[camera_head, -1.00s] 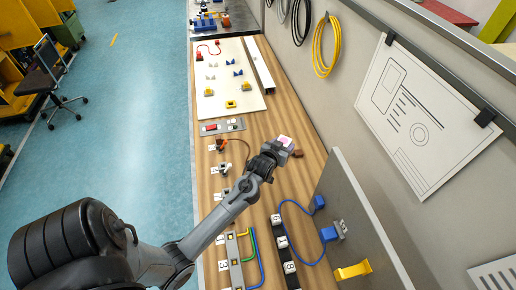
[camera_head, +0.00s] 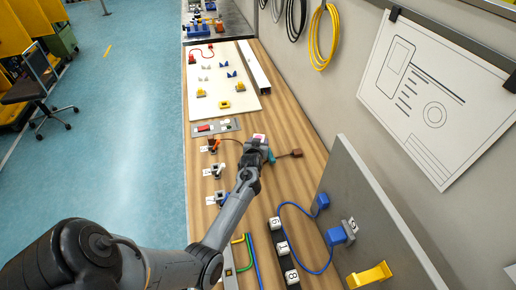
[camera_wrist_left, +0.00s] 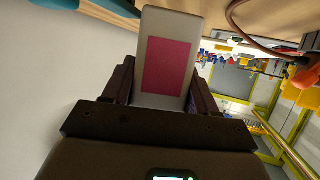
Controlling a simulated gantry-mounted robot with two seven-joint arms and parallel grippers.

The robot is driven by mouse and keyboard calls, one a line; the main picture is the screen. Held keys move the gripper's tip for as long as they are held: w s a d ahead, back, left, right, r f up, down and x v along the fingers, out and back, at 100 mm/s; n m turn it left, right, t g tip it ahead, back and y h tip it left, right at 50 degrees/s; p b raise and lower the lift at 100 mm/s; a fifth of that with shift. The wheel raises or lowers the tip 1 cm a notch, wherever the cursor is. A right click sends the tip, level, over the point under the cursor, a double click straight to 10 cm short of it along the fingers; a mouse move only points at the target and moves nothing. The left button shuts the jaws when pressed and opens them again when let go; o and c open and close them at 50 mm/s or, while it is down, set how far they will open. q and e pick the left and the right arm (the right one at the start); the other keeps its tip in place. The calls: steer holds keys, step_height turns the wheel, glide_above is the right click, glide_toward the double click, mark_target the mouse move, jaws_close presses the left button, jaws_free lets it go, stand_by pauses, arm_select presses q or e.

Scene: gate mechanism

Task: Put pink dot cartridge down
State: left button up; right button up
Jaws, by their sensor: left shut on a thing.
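The pink dot cartridge (camera_head: 260,137) is a pale block with a magenta patch. It is held in my left gripper (camera_head: 257,147) over the wooden bench, right of the cable sockets. In the left wrist view the cartridge (camera_wrist_left: 166,62) sits between the two dark fingers, its magenta rectangle facing the camera. Its far end sticks out past the fingertips. I cannot tell whether its underside touches the bench. My right gripper is not in view.
A teal item (camera_head: 271,156) and a brown block (camera_head: 296,153) lie just right of the gripper. A grey plate with red and white parts (camera_head: 214,127) and the white board (camera_head: 223,90) are beyond. An upright grey panel (camera_head: 375,210) stands at the right. Bare wood (camera_head: 300,125) shows right of the gripper.

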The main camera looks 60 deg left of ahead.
arm_select(q)
steer(key=shift+f, duration=1.55)
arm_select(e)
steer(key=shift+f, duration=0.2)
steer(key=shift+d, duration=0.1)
